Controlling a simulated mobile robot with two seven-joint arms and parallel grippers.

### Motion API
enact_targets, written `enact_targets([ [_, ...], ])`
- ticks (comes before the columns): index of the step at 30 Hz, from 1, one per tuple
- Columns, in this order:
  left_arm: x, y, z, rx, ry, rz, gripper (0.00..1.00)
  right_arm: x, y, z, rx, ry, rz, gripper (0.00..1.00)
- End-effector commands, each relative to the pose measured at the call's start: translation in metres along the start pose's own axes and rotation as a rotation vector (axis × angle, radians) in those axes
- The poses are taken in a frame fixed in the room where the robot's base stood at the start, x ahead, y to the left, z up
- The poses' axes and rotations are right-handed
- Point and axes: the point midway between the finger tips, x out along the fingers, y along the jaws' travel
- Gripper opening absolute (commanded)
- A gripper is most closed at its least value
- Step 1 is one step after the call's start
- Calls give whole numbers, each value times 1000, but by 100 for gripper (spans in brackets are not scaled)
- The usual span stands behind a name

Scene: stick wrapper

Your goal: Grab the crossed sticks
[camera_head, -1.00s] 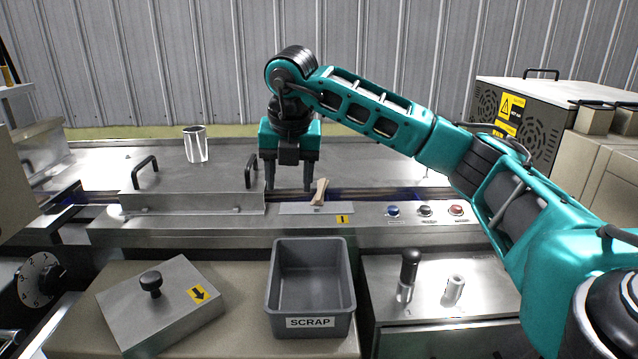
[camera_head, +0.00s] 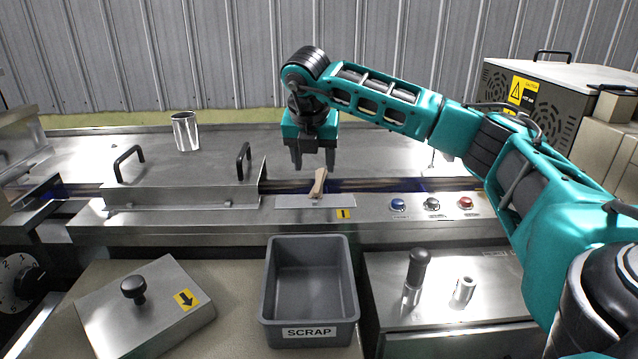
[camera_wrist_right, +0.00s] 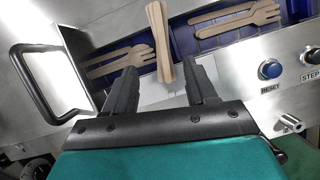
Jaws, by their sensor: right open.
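The crossed wooden sticks (camera_head: 318,184) lie at the small metal plate on the front edge of the conveyor channel, sticking up at a slant. In the right wrist view the sticks (camera_wrist_right: 160,42) show as a narrow light-brown piece ahead of the fingers, roughly centred between them. My right gripper (camera_head: 314,165) is open and empty, above and just behind the sticks in the head view. Its dark fingers (camera_wrist_right: 163,88) point toward the sticks without visible contact. My left gripper is not in view.
Wooden forks (camera_wrist_right: 240,20) lie in the blue channel. A metal cover with handles (camera_head: 185,190) stands left of the sticks. Coloured buttons (camera_head: 432,204) are to the right. A grey SCRAP bin (camera_head: 310,333) stands in front. A metal cup (camera_head: 186,131) stands behind.

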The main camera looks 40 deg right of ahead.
Motion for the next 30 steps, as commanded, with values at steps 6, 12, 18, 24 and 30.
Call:
enact_targets([
  [6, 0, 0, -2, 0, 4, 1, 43, 26, -6, 4, 3, 1, -4, 56],
  [12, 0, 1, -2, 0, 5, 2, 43, 50, -6, 5, 0, 1, -2, 56],
  [18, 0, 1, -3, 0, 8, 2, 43, 53, -5, 5, -1, 0, 0, 56],
  [24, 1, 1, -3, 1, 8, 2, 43, 52, -5, 5, 0, 0, 0, 44],
  [30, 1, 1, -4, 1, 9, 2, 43, 52, -5, 5, 0, 0, 0, 25],
])
